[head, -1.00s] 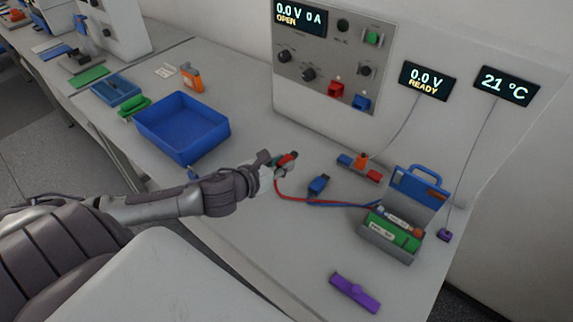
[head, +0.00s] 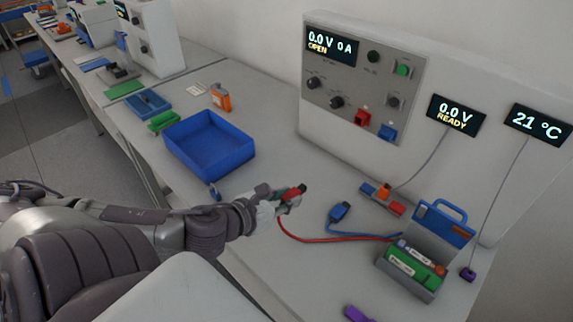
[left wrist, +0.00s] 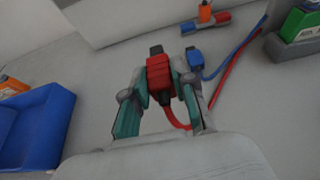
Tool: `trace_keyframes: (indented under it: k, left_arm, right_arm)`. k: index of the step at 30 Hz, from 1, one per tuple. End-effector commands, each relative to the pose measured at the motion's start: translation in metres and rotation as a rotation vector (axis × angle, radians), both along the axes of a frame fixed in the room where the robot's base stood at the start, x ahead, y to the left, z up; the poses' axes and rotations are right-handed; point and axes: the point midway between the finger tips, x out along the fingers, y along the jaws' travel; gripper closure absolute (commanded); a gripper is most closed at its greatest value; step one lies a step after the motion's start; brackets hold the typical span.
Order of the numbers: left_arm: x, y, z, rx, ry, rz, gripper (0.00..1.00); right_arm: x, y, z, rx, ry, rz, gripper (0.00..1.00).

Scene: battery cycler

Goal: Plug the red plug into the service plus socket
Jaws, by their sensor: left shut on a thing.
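My left gripper (head: 290,198) is shut on the red plug (left wrist: 160,75), held between the fingers with its dark tip pointing away from the palm. The red plug also shows in the head view (head: 293,194), partly covered by the fingers. Its red cable runs right to the battery case (head: 408,284). On the panel (head: 340,95) of the white cycler, a red socket (head: 363,118) sits left of a blue socket (head: 387,132). The plug is apart from both sockets, in front of and below them. My right gripper is in neither view.
A blue plug (head: 339,212) with a blue cable lies on the table right of my left gripper. A blue tray (head: 210,165) stands to the left. A red, orange and blue block (head: 382,197) lies before the READY display (head: 456,115). A purple piece (head: 357,314) lies at the front.

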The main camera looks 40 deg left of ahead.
Motion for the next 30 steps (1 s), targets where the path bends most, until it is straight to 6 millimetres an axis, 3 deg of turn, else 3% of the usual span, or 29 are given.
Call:
trace_keyframes:
  k: [7,13,18,21,25,30]
  left_arm:
    - [0.019,0.002,-0.007,-0.152,0.006,0.013,1.0]
    - [0.063,0.003,-0.01,-0.658,0.036,0.023,1.0]
    - [0.107,0.003,0.015,-1.182,0.077,0.005,1.0]
    - [0.127,0.005,0.033,-1.377,0.098,-0.002,1.0]
    - [0.143,0.009,0.051,-1.514,0.115,-0.003,1.0]
    - [0.153,0.012,0.058,-1.57,0.122,-0.003,1.0]
  right_arm:
    - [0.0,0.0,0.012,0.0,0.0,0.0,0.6]
    - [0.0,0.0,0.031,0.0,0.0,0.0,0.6]
    - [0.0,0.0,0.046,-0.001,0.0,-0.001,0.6]
    - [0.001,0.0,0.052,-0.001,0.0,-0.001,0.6]
    - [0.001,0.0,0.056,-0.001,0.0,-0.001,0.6]
    - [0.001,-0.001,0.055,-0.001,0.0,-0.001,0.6]
